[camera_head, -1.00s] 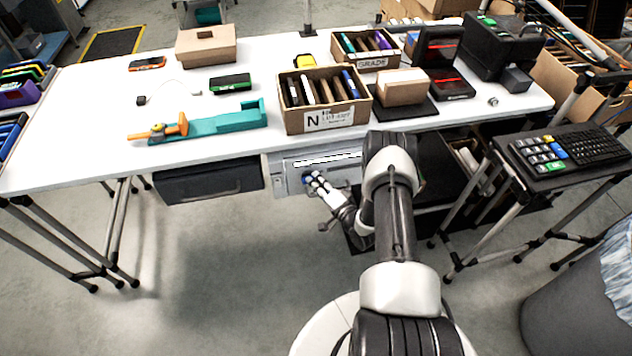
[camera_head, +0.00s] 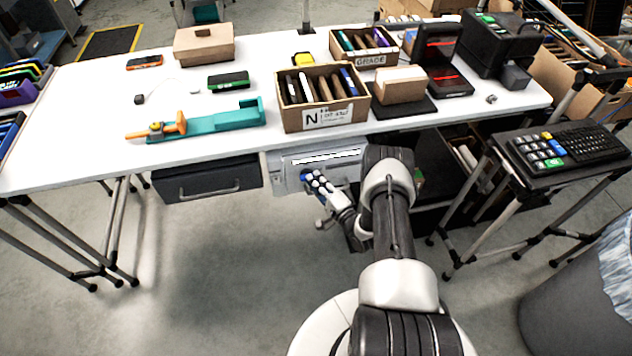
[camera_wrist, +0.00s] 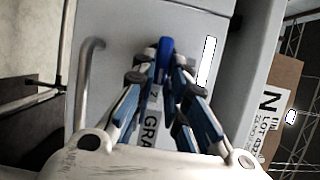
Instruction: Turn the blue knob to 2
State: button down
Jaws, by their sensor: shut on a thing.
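The blue knob (camera_wrist: 166,46) is on the light grey front panel (camera_wrist: 120,25) of a unit under the table. In the wrist view its upper part shows between the fingertips of my gripper (camera_wrist: 163,62). My gripper is shut on the knob, one finger on each side. In the head view my gripper (camera_head: 311,177) reaches the grey panel (camera_head: 280,180) below the table edge, and the fingers mostly hide the knob. A label strip with "GRA" (camera_wrist: 152,130) shows between the fingers. I cannot read the knob's setting.
A dark drawer (camera_head: 207,181) with a handle hangs left of the panel. The white table (camera_head: 80,160) is just above my gripper. A carton marked N (camera_head: 325,118) stands on it. A keypad stand (camera_head: 540,175) is at the right.

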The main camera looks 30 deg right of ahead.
jog(key=c, duration=1.6)
grip_release()
jog(key=s+d, duration=0.1)
jog(key=s, duration=1.1)
jog(key=shift+d, duration=0.15)
